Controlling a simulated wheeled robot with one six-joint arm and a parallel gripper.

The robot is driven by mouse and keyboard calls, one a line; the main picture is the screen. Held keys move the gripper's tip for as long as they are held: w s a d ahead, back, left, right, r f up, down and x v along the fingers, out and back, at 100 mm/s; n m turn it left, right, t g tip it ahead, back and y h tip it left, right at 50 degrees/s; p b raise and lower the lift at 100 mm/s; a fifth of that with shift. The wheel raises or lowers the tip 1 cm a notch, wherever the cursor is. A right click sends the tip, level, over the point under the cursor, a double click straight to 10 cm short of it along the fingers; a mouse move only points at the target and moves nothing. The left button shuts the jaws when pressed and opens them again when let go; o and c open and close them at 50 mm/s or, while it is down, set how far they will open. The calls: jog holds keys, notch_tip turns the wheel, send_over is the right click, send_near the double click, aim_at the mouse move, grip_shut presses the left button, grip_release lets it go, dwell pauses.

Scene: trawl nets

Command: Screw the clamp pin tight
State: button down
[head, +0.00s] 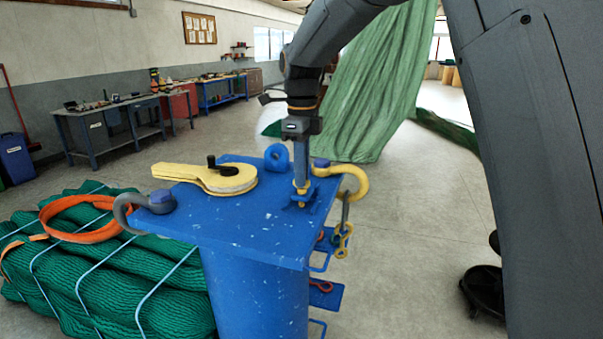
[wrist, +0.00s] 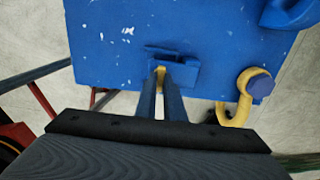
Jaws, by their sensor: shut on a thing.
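My gripper (head: 301,182) points straight down over the blue bollard top (head: 235,228), near its right side. Its two long fingers are shut on the yellow clamp pin (head: 302,189), which stands upright at a small blue clamp (head: 298,203). In the wrist view the fingers come together on the pin (wrist: 160,73), with the clamp block (wrist: 182,72) around and beside it. The fingers hide most of the pin, and I cannot tell how deep it sits.
Green net bundles (head: 110,265) lie at left. A green net (head: 365,95) hangs behind.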

jog(key=shift+w+a+r, duration=0.1)
jog(key=shift+w+r, duration=0.05)
jog(key=shift+r, duration=0.05)
jog(key=c, duration=1.9)
grip_release()
jog(key=shift+c, duration=0.2)
jog(key=shift+o, duration=0.4)
jog(key=shift+f, duration=0.1)
notch_tip(320, 180, up, 8)
jog(key=b, duration=0.3)
jog(key=shift+f, duration=0.15)
